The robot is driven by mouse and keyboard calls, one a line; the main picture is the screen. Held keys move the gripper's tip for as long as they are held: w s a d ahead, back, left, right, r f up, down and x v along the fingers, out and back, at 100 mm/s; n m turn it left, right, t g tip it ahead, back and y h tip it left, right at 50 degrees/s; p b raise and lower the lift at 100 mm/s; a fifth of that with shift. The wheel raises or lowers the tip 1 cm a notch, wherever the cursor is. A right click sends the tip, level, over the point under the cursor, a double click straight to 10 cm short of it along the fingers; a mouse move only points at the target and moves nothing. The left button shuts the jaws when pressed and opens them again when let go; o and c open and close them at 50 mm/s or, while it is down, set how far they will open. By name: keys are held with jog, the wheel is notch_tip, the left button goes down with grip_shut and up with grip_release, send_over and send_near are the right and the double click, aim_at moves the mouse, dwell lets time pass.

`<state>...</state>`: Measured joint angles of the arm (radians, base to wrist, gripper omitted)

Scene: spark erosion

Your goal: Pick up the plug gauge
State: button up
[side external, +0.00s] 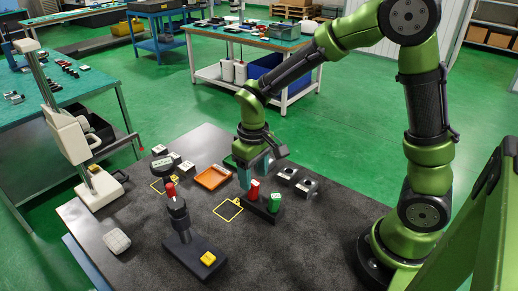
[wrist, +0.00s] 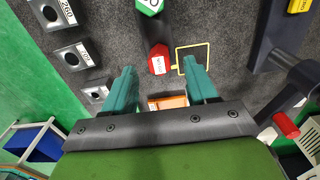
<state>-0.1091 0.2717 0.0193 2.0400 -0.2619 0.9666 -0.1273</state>
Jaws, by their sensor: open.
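The plug gauge appears to be the dark piece with a red hexagonal end (side external: 253,190) and a green hexagonal end (side external: 274,201), right of centre on the dark bench top. In the wrist view its red end (wrist: 159,60) shows between my fingertips, and its green end (wrist: 150,5) is cut by the top edge. A dark body lies between the two ends. My gripper (side external: 252,172) is open, with its teal fingers pointing down close to the red end. In the wrist view the fingers of my gripper (wrist: 159,70) stand apart with nothing held; contact cannot be told.
Grey blocks with holes (side external: 307,186) stand right of the gauge. An orange tray (side external: 212,178) lies left of my gripper. A yellow outlined square (side external: 228,209) is bare. A dark stand with a red knob (side external: 177,205) rises at front left, near a tall white instrument (side external: 68,130).

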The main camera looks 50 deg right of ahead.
aim_at(253, 182)
notch_tip(253, 182, down, 5)
jog(key=shift+w, duration=0.1)
grip_shut()
dwell(0.4)
